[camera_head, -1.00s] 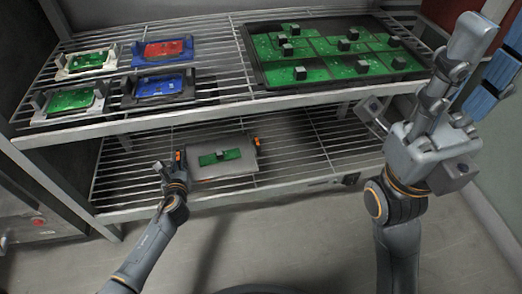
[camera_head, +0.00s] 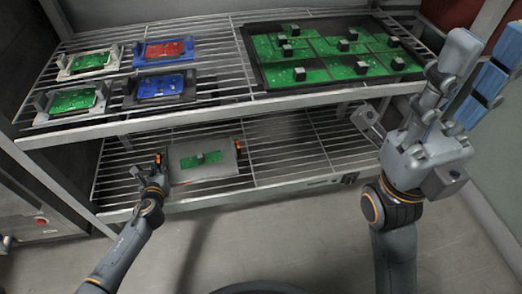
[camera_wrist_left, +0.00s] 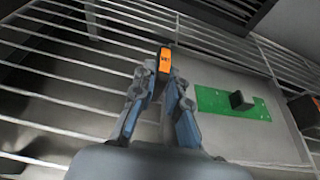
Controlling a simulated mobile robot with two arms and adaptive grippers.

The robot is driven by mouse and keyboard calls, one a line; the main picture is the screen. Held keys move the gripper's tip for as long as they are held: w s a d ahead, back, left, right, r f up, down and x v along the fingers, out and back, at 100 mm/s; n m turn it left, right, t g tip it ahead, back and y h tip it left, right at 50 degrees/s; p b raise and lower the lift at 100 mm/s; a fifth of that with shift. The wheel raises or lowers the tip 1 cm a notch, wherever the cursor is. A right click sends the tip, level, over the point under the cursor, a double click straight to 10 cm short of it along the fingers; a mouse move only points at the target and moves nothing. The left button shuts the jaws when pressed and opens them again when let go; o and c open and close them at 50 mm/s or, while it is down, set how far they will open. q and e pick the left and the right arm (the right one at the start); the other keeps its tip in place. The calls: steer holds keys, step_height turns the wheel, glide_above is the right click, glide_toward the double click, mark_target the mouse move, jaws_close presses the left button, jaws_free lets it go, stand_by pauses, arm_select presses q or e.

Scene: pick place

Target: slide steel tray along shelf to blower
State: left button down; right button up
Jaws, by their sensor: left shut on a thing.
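The steel tray (camera_head: 218,171) lies flat on the lower wire shelf, with a small green circuit board (camera_head: 207,158) and a dark block on it. My left gripper (camera_head: 157,166) is at the tray's left side. In the left wrist view, its fingers (camera_wrist_left: 165,85) are shut around the tray's orange-tipped handle (camera_wrist_left: 164,62). The tray's bare surface (camera_wrist_left: 250,140) lies right of the fingers there. My right gripper (camera_head: 460,75) is raised at the right, close to the camera, apart from the tray; its finger opening is unclear. I cannot make out the blower.
The upper shelf (camera_head: 215,70) holds small fixtures with green, red and blue boards (camera_head: 165,48) at left. A large black tray of green boards (camera_head: 330,55) stands at right. The lower shelf right of the steel tray is clear. A grey cabinet (camera_head: 30,190) stands at left.

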arm_select(q)
steer(key=shift+s+a+f, duration=0.1)
steer(key=shift+s+a, duration=0.2)
steer(key=shift+a, duration=0.55)
steer(key=shift+s+a+r, duration=0.1)
steer(key=shift+s+a, duration=0.15)
steer(key=shift+a, duration=0.6)
steer(key=shift+s+a+f, duration=0.1)
steer(key=shift+s+a, duration=0.2)
steer(key=shift+a, duration=0.55)
steer(key=shift+s+a, duration=0.25)
steer(key=shift+a, duration=0.6)
steer(key=c, duration=1.3)
jaws_free()
steer(key=shift+s, duration=0.1)
steer(key=v, duration=1.1)
steer(key=shift+s+d+r, duration=0.1)
steer(key=shift+s+r, duration=0.15)
steer(key=shift+s, duration=0.1)
